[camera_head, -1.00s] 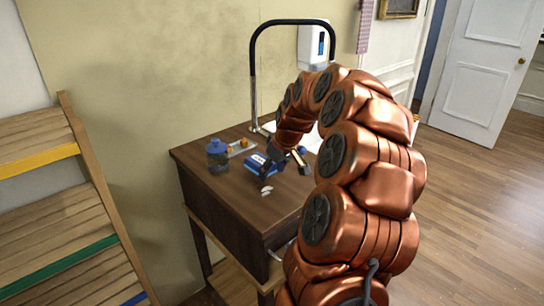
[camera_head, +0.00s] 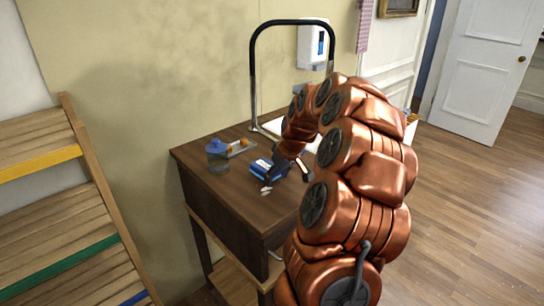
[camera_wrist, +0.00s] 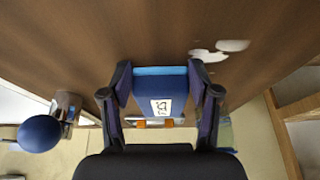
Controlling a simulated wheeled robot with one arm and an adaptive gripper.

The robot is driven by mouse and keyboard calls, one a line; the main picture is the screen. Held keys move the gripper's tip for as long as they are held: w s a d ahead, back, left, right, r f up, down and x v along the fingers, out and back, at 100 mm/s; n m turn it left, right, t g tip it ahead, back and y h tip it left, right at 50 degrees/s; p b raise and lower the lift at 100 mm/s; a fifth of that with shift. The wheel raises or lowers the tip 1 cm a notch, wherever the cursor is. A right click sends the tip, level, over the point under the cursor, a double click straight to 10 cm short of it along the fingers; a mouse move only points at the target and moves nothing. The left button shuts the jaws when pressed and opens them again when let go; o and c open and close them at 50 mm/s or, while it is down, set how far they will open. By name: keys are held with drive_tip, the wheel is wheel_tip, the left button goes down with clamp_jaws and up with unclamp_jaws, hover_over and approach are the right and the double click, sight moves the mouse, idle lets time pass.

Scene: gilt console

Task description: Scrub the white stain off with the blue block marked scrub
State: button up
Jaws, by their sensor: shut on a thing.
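The blue block (camera_wrist: 160,88) with a white label is held between the two fingers of my gripper (camera_wrist: 160,100) in the wrist view. In the head view the block (camera_head: 263,169) is low over the wooden console top, and my gripper (camera_head: 280,165) is partly hidden by my arm. I cannot tell whether the block touches the wood. The white stain (camera_wrist: 222,49) lies on the brown top just beyond the block, up and to the right in the wrist view. A small part of the stain (camera_head: 266,189) shows in front of the block in the head view.
A blue-lidded jar (camera_head: 217,154) stands at the left back of the console top (camera_head: 215,190). A small tray with orange items (camera_head: 241,147) is beside it. A black arched tap (camera_head: 253,80) rises behind. The front left of the top is clear.

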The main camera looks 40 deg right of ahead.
drive_tip(key=shift+a+f+b, duration=0.15)
drive_tip(key=shift+a+b, duration=0.15)
drive_tip(key=shift+a, duration=0.6)
drive_tip(key=shift+a+r, duration=0.2)
drive_tip(key=shift+r, duration=0.05)
wheel_tip(320, 180, up, 8)
drive_tip(key=shift+p, duration=0.35)
